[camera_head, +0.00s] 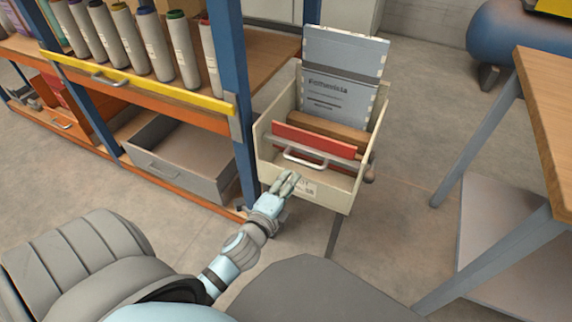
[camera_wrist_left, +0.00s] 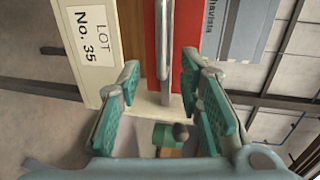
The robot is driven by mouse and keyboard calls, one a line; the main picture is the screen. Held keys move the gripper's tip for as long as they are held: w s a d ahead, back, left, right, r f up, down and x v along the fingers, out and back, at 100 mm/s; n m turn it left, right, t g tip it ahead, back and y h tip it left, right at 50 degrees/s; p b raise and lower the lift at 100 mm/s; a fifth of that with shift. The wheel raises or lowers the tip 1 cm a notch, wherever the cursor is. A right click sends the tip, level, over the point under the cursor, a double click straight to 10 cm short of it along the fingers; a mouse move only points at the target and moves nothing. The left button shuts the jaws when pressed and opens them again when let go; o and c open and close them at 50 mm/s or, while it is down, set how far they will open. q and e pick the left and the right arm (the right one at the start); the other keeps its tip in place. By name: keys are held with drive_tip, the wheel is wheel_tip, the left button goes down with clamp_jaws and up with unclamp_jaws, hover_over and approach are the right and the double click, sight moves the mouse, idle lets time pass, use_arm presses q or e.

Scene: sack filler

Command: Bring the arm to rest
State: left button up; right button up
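My left gripper (camera_head: 283,185) is at the lower front of a cream box (camera_head: 355,196), below its metal handle (camera_head: 305,160). In the left wrist view this gripper (camera_wrist_left: 160,100) is open, its teal-padded fingers spread with nothing gripped between them. The handle (camera_wrist_left: 164,40) and red panel (camera_wrist_left: 178,50) show beyond the fingertips, apart from them as far as I can see. A white label reading "LOT No. 35" (camera_wrist_left: 86,35) is on the box front. My right gripper is not in view.
A shelf rack with a blue post (camera_head: 232,80) stands close left of my arm, holding several grey tubes (camera_head: 155,45) and a grey drawer (camera_head: 180,160). A wooden-topped table (camera_head: 545,110) stands at right. Open floor (camera_head: 400,180) lies between box and table.

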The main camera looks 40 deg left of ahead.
use_arm(q)
drive_tip(key=shift+v, duration=0.9)
